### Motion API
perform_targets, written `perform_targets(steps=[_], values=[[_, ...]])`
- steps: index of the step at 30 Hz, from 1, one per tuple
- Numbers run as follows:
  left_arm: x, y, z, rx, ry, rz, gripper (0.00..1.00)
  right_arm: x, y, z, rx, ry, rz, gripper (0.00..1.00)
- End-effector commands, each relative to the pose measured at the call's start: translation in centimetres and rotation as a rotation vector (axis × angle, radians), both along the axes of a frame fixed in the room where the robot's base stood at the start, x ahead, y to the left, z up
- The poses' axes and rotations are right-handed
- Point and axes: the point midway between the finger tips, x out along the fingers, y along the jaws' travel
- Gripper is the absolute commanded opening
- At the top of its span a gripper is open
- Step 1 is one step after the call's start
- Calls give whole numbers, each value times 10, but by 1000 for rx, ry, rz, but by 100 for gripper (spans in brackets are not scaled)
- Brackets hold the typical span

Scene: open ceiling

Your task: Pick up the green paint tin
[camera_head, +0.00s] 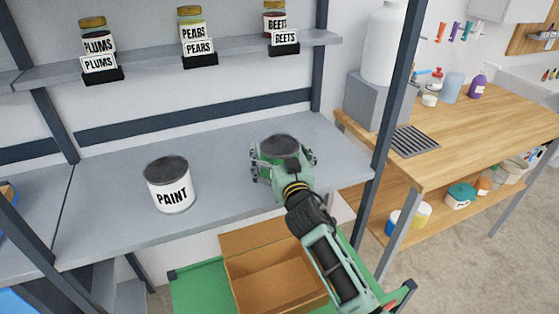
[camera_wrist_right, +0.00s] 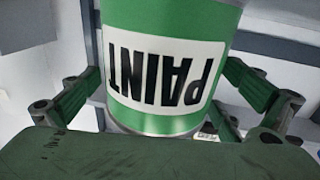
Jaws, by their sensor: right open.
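The green paint tin (camera_head: 277,148) stands on the grey shelf (camera_head: 235,165), with its dark lid showing above my right gripper (camera_head: 283,172). In the right wrist view the green tin (camera_wrist_right: 215,20) appears upside down with its white PAINT label, between the two green fingers of my right gripper (camera_wrist_right: 165,95). The fingers are open on either side of the tin, with a visible gap at the sides. A white paint tin (camera_head: 171,186) stands on the same shelf to the left. My left gripper is not in view.
An open cardboard box (camera_head: 270,270) sits below the shelf's front edge on a green surface (camera_head: 200,290). A dark upright post (camera_head: 385,120) stands right of the gripper. Jars of plums, pears and beets line the upper shelf (camera_head: 150,62). A wooden counter (camera_head: 470,140) is at right.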

Motion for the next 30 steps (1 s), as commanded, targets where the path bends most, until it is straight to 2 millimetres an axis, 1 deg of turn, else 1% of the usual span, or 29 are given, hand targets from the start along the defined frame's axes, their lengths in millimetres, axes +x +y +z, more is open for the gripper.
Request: perform_targets(steps=[1,3,6,7,18,30], values=[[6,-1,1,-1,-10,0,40,1,0,0,0,0,0,100],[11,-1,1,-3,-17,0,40,1,0,0,0,0,0,100],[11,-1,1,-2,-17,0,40,1,0,0,0,0,0,100],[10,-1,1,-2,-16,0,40,1,0,0,0,0,0,98],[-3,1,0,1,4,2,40,1,0,0,-1,0,0,66],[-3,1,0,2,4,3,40,0,0,0,-2,0,0,31]])
